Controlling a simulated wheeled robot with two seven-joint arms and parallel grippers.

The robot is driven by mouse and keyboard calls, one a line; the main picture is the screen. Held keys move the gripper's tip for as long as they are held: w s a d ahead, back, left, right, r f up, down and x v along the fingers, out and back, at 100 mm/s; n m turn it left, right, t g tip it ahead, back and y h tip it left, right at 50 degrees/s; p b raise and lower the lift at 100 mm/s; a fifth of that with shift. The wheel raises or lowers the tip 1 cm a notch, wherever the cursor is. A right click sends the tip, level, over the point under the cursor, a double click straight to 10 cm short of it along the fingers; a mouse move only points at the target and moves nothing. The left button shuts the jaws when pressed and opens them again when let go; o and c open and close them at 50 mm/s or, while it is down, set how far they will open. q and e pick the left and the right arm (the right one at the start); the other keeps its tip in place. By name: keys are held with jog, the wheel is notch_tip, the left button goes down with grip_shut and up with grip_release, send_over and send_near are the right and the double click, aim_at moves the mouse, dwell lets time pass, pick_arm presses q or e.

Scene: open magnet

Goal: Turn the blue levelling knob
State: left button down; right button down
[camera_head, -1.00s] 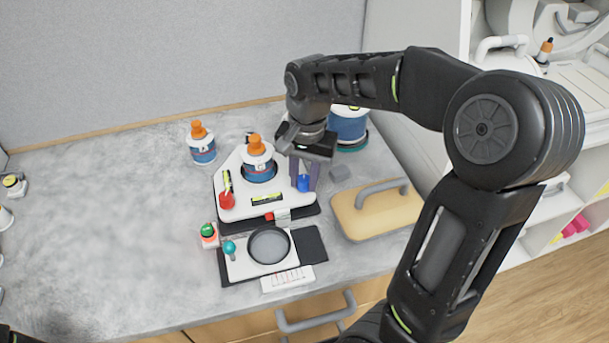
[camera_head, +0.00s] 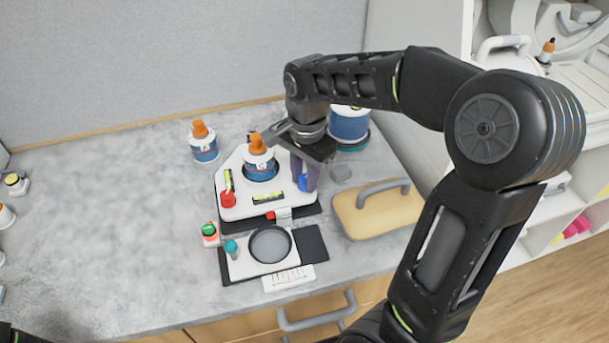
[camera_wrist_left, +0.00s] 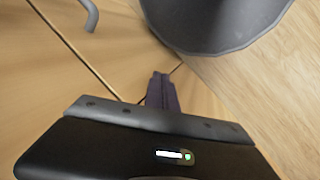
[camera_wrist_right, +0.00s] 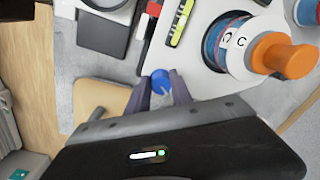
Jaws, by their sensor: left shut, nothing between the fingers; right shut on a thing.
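The blue levelling knob (camera_head: 303,183) is at the right corner of the white levelling base (camera_head: 240,208). It also shows in the right wrist view (camera_wrist_right: 161,80). My right gripper (camera_head: 304,180) points down over it, shut on the knob with a finger on each side. The base carries a red knob (camera_head: 228,199) at its left, two yellow-green spirit levels, and a white and blue bottle with an orange cap (camera_head: 259,160) in its round seat. My left gripper (camera_wrist_left: 162,90) is shut and empty, low in front of the wooden drawer fronts.
A tan board with a grey handle (camera_head: 375,208) lies right of the base. A scale with a round dark pan (camera_head: 270,245) stands in front. Another orange-capped bottle (camera_head: 203,145) stands behind left. The counter's left part is mostly clear.

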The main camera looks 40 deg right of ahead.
jog(key=c, duration=1.1)
grip_release()
jog(key=shift+c, duration=0.2)
jog(key=shift+r, duration=0.1)
notch_tip(320, 180, up, 8)
jog(key=shift+s+d+f+b, duration=0.1)
jog(key=shift+f+b, duration=0.05)
jog(key=shift+b, duration=0.15)
